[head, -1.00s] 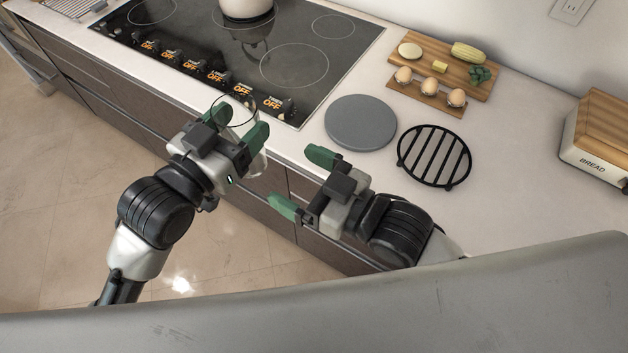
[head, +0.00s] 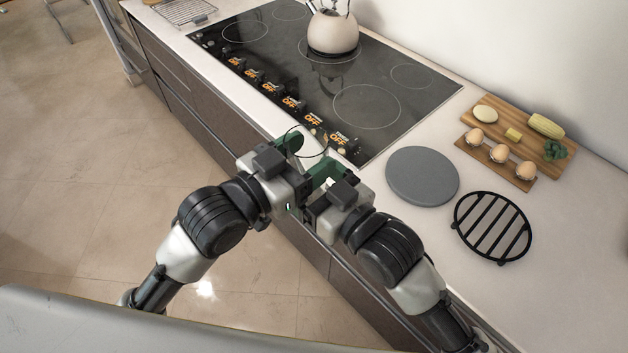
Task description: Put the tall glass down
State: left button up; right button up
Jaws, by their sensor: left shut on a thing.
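The tall glass (head: 309,146) is clear, and mostly its rim shows, at the front edge of the counter near the hob knobs. My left gripper (head: 304,160) is shut on it, with a green finger on its left side. My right gripper (head: 324,182) is close beside the left one, on the right of the glass. Its fingers are largely hidden, and I cannot tell whether it touches the glass. The lower part of the glass is hidden behind the grippers, so I cannot tell whether it rests on anything.
The counter holds a black hob (head: 330,75) with a kettle (head: 333,33), a round grey plate (head: 422,175), a black trivet (head: 492,228), a wooden board (head: 555,151) with food and an egg holder (head: 521,179). Bare counter lies right of the trivet.

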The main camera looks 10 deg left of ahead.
jog(key=c, duration=1)
pick_arm(q)
jog(key=o, duration=1.2)
jog(key=shift+c, duration=0.2)
pick_arm(e)
jog(key=shift+c, duration=0.3)
pick_arm(q)
jog(key=shift+r, duration=0.1)
